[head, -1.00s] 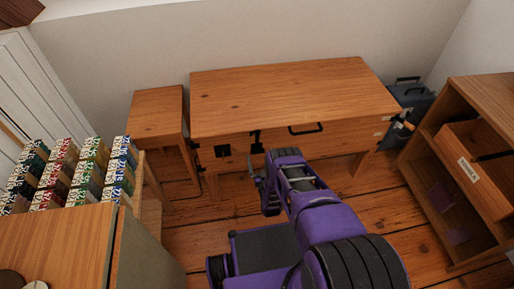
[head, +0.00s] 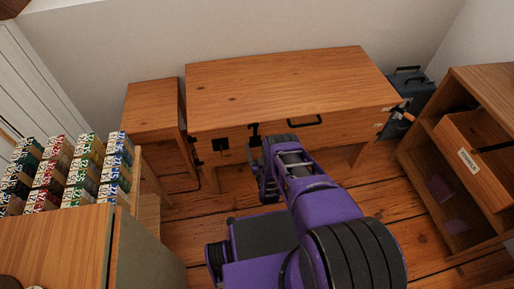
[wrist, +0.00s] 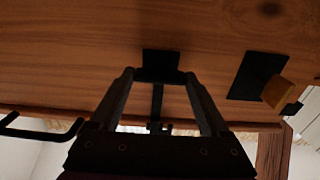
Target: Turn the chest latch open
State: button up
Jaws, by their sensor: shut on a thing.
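The chest is a wooden, table-like piece (head: 300,80) with legs, against the wall in the head view. A black latch (head: 254,129) sits on its front, left of a black bar handle (head: 305,121). My gripper (head: 258,158) is at the latch, its tips partly hidden by my arm. In the wrist view my gripper (wrist: 160,78) has one finger on each side of the black latch (wrist: 157,98) and is shut on it. The latch's dark plate lies at the fingertips, with a narrow bar running down between the fingers.
A black plate (head: 220,145) is left of the latch; the wrist view shows a wooden knob (wrist: 275,91) by it. A small side table (head: 150,100) stands left, an open shelf (head: 485,85) right, and a dark toolbox (head: 412,88) behind. Stacked boxes (head: 75,175) fill the left foreground.

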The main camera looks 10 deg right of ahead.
grip_shut()
jog(key=shift+m, duration=0.3)
jog(key=m, duration=0.4)
jog(key=shift+d+m, duration=0.1)
jog(key=shift+m, duration=0.2)
jog(key=m, duration=0.4)
jog(key=shift+w+r+m, duration=0.1)
jog(key=shift+w+m, duration=0.05)
jog(key=shift+m, duration=0.95)
jog(key=m, duration=0.2)
jog(key=shift+m, duration=2.2)
